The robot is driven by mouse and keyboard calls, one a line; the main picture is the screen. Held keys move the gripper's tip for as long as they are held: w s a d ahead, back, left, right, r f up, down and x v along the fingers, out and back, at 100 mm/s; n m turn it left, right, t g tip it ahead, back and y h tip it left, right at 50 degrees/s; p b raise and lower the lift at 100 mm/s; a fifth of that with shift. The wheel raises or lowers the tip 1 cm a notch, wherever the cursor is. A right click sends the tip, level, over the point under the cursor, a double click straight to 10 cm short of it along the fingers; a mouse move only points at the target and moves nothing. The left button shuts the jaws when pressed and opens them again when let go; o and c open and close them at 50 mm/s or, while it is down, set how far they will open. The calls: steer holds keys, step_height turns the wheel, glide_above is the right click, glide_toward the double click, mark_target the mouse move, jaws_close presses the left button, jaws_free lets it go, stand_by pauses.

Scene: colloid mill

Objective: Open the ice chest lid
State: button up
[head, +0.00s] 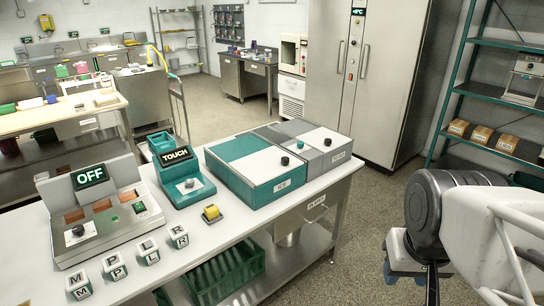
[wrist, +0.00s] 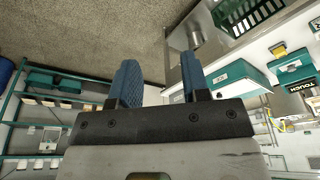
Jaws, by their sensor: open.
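The ice chest (head: 283,190) is a teal box with an ICE label on its front, standing on the steel bench. Its top shows a teal section and a white lid panel (head: 258,170) with a dark knob (head: 285,161); the lid looks shut and flat. The chest also shows upside down in the wrist view (wrist: 228,76). My gripper (wrist: 160,82) has two blue fingers spread apart with nothing between them. It is away from the chest, out over the floor beside the bench.
A grey box (head: 322,150) with its own knob adjoins the chest on the right. The TOUCH device (head: 186,182), a yellow-topped block (head: 211,213), several letter blocks and the OFF machine (head: 92,220) share the bench (head: 240,222). A shelf rack (head: 490,95) stands right.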

steer(key=o, duration=0.4)
steer(key=shift+w+r, duration=0.1)
steer(key=shift+c, duration=0.2)
steer(key=w+a+r, duration=0.1)
steer(key=w+r, duration=0.2)
steer(key=w, duration=0.6)
steer(key=w+a+r, duration=0.2)
steer(key=w+r, duration=0.1)
steer(key=w, duration=0.5)
steer(key=g, duration=0.3)
glide_above(285, 158)
steer(key=s, duration=0.1)
steer(key=f, duration=1.5)
steer(key=shift+d+f, duration=0.2)
steer(key=shift+d, duration=0.1)
steer(key=shift+w+a+f, duration=0.3)
steer(key=shift+w+f, duration=0.1)
steer(key=shift+f, duration=0.05)
steer(key=shift+f, duration=0.15)
steer(key=shift+f, duration=3.75)
